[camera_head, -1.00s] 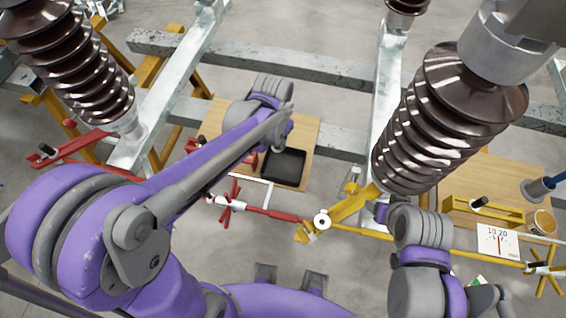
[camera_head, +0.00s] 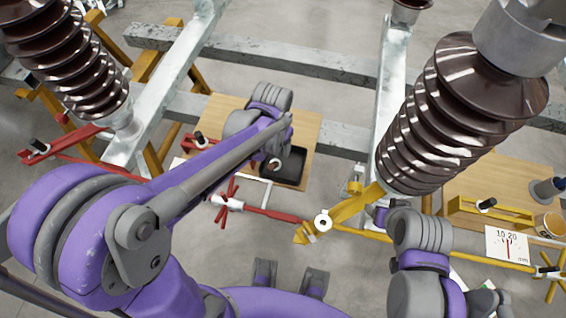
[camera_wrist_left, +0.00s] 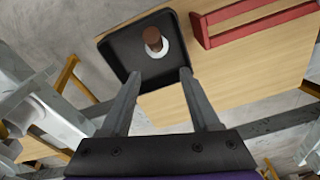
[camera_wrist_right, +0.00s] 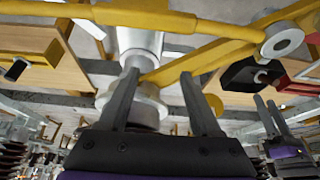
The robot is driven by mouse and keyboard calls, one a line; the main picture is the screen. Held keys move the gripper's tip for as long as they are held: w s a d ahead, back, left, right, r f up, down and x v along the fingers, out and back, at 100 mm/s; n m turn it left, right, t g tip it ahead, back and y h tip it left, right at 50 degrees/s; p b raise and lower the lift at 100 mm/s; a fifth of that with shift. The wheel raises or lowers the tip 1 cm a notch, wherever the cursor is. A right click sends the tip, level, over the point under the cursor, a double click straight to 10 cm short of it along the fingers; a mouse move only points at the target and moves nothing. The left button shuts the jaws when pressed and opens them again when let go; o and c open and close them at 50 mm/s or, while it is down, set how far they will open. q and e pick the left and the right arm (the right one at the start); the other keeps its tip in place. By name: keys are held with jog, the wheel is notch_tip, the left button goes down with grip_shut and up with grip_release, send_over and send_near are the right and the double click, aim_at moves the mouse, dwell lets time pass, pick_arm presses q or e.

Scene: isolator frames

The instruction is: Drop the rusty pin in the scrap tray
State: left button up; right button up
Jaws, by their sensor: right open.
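The black scrap tray (camera_head: 291,168) sits on a wooden board, partly hidden by my left arm in the head view. It shows fully in the left wrist view (camera_wrist_left: 118,48). The rusty pin (camera_wrist_left: 153,37), brown with a pale ring around it, appears within the tray's outline, apart from my fingers. My left gripper (camera_wrist_left: 160,75) is open and empty at the tray's edge. My right gripper (camera_wrist_right: 157,75) is open and empty near yellow bars and a metal post.
A red rack (camera_wrist_left: 255,20) lies beside the tray on the board. Red linkage (camera_head: 255,208) runs in front. A second wooden board (camera_head: 480,185) holds a yellow rack and a cup.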

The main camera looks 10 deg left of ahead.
pick_arm(q)
notch_tip(320, 180, up, 11)
jog(key=s+p, duration=0.1)
dwell(0.5)
jog(key=shift+f, duration=0.15)
jog(key=s+a+f+n+t, duration=0.1)
jog(key=s+a+n+t, duration=0.1)
jog(key=s, duration=0.4)
jog(key=s+a+f+n+t, duration=0.1)
jog(key=s+a+f+t, duration=0.1)
jog(key=s+a, duration=0.2)
jog(key=s, duration=0.3)
jog(key=shift+a+f+n, duration=0.3)
jog(key=shift+n, duration=0.1)
jog(key=shift+p, duration=0.3)
